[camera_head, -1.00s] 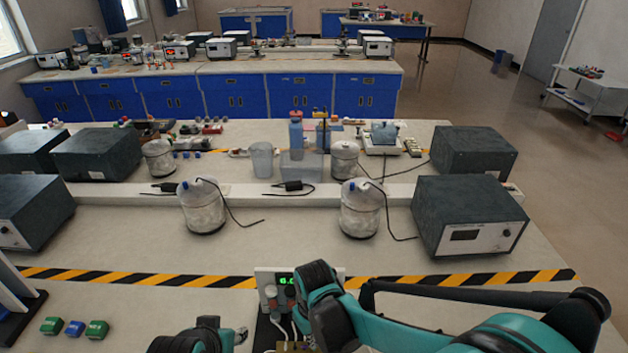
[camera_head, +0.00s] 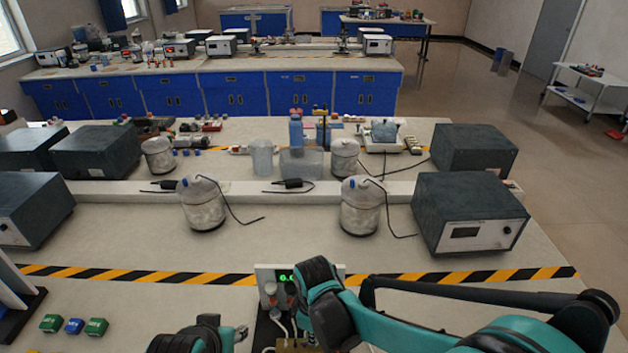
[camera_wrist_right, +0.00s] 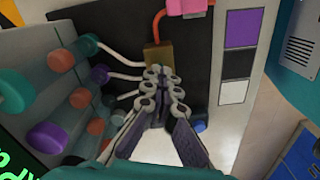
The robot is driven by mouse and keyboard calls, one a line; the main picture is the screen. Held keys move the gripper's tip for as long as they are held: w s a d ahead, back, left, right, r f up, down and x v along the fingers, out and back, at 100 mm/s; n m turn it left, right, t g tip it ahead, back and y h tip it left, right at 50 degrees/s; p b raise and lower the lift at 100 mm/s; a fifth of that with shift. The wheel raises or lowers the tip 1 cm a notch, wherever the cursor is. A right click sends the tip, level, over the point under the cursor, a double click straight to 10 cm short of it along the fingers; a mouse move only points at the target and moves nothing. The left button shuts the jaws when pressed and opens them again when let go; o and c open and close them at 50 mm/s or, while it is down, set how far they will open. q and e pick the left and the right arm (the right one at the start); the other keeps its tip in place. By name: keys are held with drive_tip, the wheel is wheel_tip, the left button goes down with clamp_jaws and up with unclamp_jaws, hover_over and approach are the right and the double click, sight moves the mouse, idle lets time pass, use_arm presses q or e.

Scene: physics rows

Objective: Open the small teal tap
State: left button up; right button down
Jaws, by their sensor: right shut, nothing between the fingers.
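In the right wrist view, several round coloured knobs stick out from a panel on the left. A small teal knob (camera_wrist_right: 88,45) is at the top of the group and a larger-looking teal one (camera_wrist_right: 12,92) is at the left edge. I cannot tell for certain which is the tap. My right gripper (camera_wrist_right: 163,79) is shut and empty, to the right of the knobs and apart from the teal ones. Its fingers appear in front of a brass-coloured block (camera_wrist_right: 158,56). In the head view, my left gripper (camera_head: 240,336) is only partly visible at the bottom edge.
Orange (camera_wrist_right: 60,60) and purple (camera_wrist_right: 47,137) knobs crowd around the teal ones, with pale tubes near the fingers. In the head view, a panel with a green display (camera_head: 287,277) stands beside my right wrist. Green and blue blocks (camera_head: 74,326) lie at the lower left.

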drive_tip(key=n, duration=0.2)
drive_tip(key=shift+n, duration=0.3)
drive_tip(key=n, duration=0.4)
drive_tip(key=c, duration=2.1)
unclamp_jaws()
drive_tip(key=shift+o, duration=0.2)
wheel_tip(320, 180, up, 7)
drive_tip(key=p, duration=0.5)
